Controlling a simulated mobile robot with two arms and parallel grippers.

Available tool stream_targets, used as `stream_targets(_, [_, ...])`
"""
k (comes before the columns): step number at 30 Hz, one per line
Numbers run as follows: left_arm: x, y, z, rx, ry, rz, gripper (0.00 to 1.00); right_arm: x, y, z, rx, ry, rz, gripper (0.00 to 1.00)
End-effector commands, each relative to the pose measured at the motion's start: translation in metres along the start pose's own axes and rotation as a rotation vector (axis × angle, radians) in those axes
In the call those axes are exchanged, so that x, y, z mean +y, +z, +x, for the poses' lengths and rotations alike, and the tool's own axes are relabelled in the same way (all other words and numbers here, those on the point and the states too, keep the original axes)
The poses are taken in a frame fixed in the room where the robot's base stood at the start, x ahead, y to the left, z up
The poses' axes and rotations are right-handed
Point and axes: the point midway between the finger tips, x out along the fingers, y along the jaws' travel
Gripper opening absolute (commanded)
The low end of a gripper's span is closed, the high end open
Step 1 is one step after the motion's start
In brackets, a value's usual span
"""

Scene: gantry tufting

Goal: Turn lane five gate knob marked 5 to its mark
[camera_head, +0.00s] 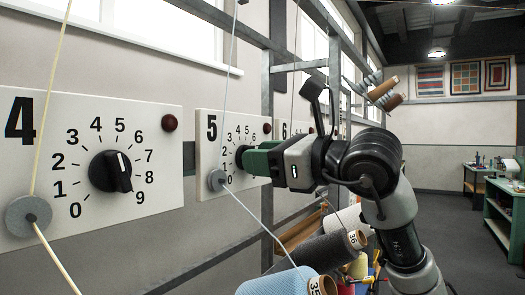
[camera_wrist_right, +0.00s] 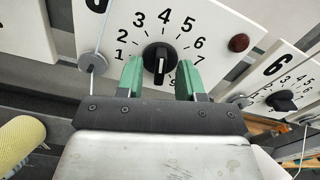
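The lane five panel (camera_head: 206,150) is a white board with a large 5 and a dial of digits. Its black knob (camera_wrist_right: 160,57) shows in the right wrist view, with a white line on its lower half; I cannot tell which digit it points to. My right gripper (camera_wrist_right: 159,72) has its two green fingers apart, one on each side of the knob. I cannot tell whether they touch it. In the head view the right gripper (camera_head: 249,160) reaches the panel from the right and hides part of the dial. My left gripper is not in view.
The lane four panel (camera_head: 160,120) with its own knob (camera_head: 110,171) stands at left, and the lane six panel (camera_wrist_right: 297,75) at right. Threads run through grey discs (camera_head: 216,180) beside the panels. Yarn cones (camera_head: 330,250) stand below my right arm.

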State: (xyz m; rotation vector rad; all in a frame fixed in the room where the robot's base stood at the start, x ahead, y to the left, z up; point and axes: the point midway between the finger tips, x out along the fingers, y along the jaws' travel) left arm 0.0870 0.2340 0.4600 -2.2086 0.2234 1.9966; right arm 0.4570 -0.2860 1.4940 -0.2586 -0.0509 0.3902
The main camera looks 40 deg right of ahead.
Motion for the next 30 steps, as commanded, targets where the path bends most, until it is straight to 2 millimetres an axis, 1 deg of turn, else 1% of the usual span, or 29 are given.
stream_targets(8, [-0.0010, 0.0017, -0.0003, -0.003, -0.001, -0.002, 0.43, 0.0003, -0.0005, 0.0023, 0.000, 0.001, 0.000, 0.37])
stream_targets(11, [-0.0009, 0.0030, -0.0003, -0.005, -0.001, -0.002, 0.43, 0.0003, -0.0005, 0.0022, 0.000, 0.001, 0.000, 0.25])
stream_targets(15, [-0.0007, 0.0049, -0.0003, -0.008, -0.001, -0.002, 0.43, 0.0003, -0.0004, 0.0020, 0.000, 0.001, 0.000, 0.04])
stream_targets(16, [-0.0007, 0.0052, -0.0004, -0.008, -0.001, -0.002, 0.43, 0.0003, -0.0004, 0.0020, 0.000, 0.001, 0.000, 0.00])
stream_targets(24, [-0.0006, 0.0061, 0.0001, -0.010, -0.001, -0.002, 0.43, 0.0004, -0.0004, 0.0018, 0.000, 0.001, 0.010, 0.00])
stream_targets(30, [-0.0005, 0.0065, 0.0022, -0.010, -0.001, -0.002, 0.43, 0.0004, -0.0007, 0.0020, -0.001, 0.001, 0.078, 0.00])
